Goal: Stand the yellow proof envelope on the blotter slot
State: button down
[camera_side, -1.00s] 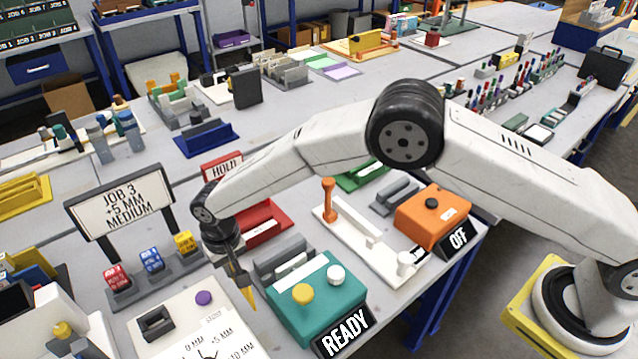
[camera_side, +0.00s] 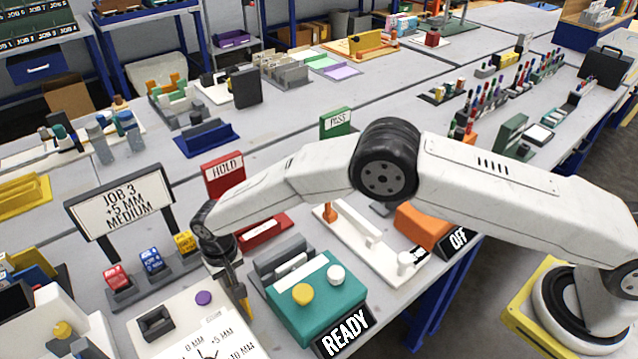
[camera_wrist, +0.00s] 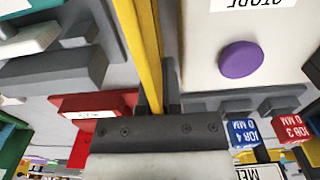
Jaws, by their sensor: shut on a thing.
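The yellow proof envelope shows edge-on as a long thin yellow strip (camera_wrist: 143,45) in the wrist view, clamped between the dark fingers of my gripper (camera_wrist: 152,92). In the side view my gripper (camera_side: 235,284) points down between the teal READY box and the white plotter sheet. Only a small yellow bit of the envelope (camera_side: 247,308) shows below the fingers there. A grey slotted holder (camera_side: 282,260) stands behind the teal box, to the right of my gripper. I cannot tell whether it is the blotter slot. The envelope's lower end is cut off in the wrist view.
The teal READY box (camera_side: 316,298) is close to the right of my gripper. A white board with a purple knob (camera_side: 204,298) is to the left. A grey rack with red, blue and yellow job blocks (camera_side: 152,262) and the red HOLD stand (camera_side: 224,176) are behind.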

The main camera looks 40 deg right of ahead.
jog(key=shift+f, duration=0.2)
jog(key=c, duration=1.1)
grip_release()
jog(key=shift+r, duration=0.15)
jog(key=shift+r, duration=6)
jog(key=shift+d+r, duration=0.1)
